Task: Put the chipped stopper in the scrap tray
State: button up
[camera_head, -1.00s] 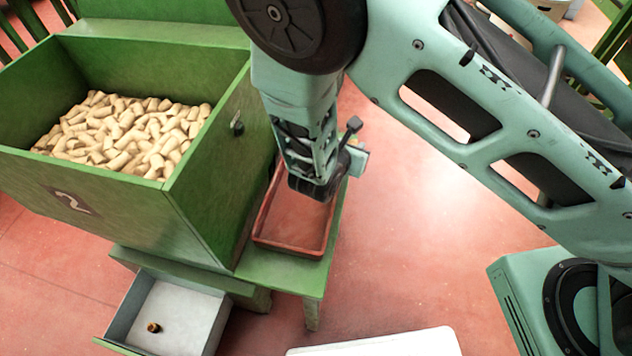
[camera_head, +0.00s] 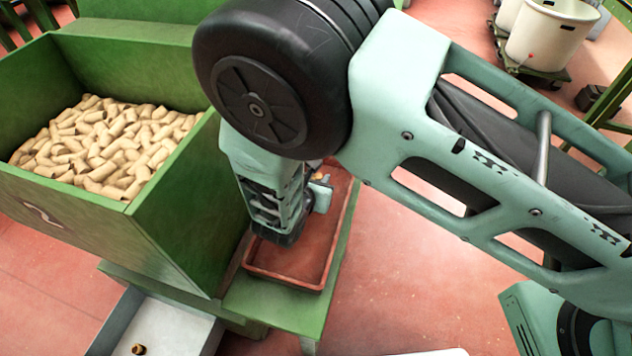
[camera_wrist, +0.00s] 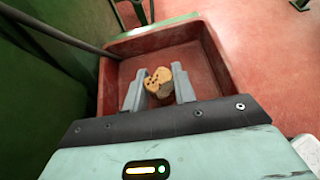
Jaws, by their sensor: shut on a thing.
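The red-brown tray (camera_head: 305,284), which I take as the scrap tray, sits on a green ledge beside the big green bin. It also fills the middle of the wrist view (camera_wrist: 219,70). My gripper (camera_wrist: 158,78) is over the tray, shut on a tan cork stopper (camera_wrist: 158,80). The stopper has dark pits and an uneven, notched-looking top edge. In the wrist view it sits between the two grey fingers, with the tray floor behind it; its height above the floor is unclear.
The green bin (camera_head: 190,185) full of pale corks (camera_head: 105,145) stands left of the tray. An open drawer (camera_head: 178,325) below holds one small dark-ended stopper (camera_head: 138,349). Red floor lies open to the right.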

jog(key=shift+f, duration=0.5)
jog(key=shift+f, duration=0.2)
jog(key=o, duration=0.9)
jog(key=shift+r, duration=0.1)
